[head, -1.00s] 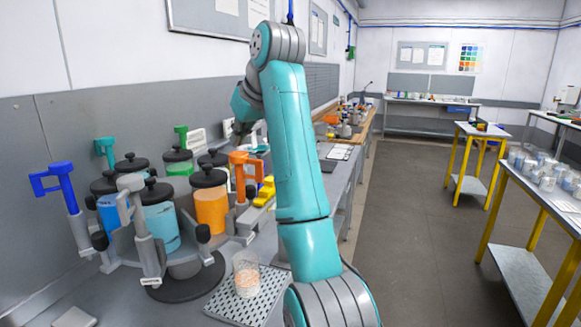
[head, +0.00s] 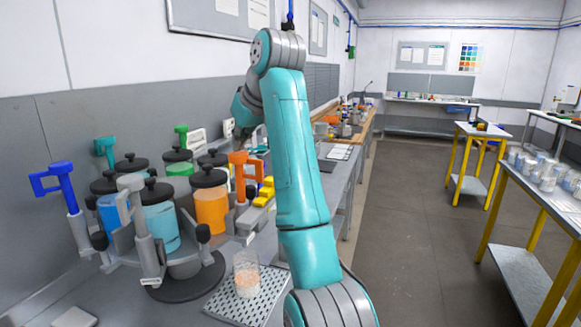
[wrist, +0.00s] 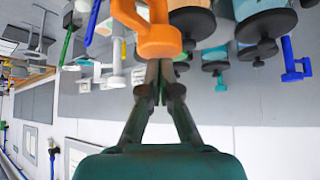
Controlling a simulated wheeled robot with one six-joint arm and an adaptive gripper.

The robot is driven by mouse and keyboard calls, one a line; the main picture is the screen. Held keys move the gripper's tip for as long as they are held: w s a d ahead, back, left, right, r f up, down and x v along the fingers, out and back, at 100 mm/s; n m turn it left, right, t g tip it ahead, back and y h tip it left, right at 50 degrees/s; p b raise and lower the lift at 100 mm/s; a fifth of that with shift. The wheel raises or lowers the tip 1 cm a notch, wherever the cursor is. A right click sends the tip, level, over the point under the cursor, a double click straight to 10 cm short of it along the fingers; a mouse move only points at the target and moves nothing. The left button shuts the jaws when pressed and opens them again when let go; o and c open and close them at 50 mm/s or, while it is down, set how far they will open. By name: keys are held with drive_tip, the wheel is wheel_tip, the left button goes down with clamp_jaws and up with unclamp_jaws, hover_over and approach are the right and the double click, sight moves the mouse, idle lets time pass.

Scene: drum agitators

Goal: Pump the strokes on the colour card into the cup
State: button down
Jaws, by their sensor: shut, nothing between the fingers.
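A ring of lidded canisters stands at the left in the head view, among them an orange canister (head: 211,209) and a light blue one (head: 160,226). Pump handles stand around them: orange (head: 245,160), blue (head: 60,182), green (head: 181,131) and teal (head: 105,149). A clear cup (head: 246,277) with some pale orange content stands on a perforated tray (head: 218,306). My gripper (wrist: 160,84) is shut and empty in the wrist view, at the orange handle (wrist: 158,38); whether it touches is unclear. In the head view my gripper is hidden behind the handles and arm. I cannot make out the colour card.
The canisters and handle posts crowd the bench's left. A grey wall (head: 50,130) stands close behind. Yellow-legged tables (head: 540,205) stand at the right, with open floor between.

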sight(244, 155)
drive_tip(key=shift+f, duration=2.5)
drive_tip(key=shift+r, duration=3.1)
drive_tip(key=shift+r, duration=3)
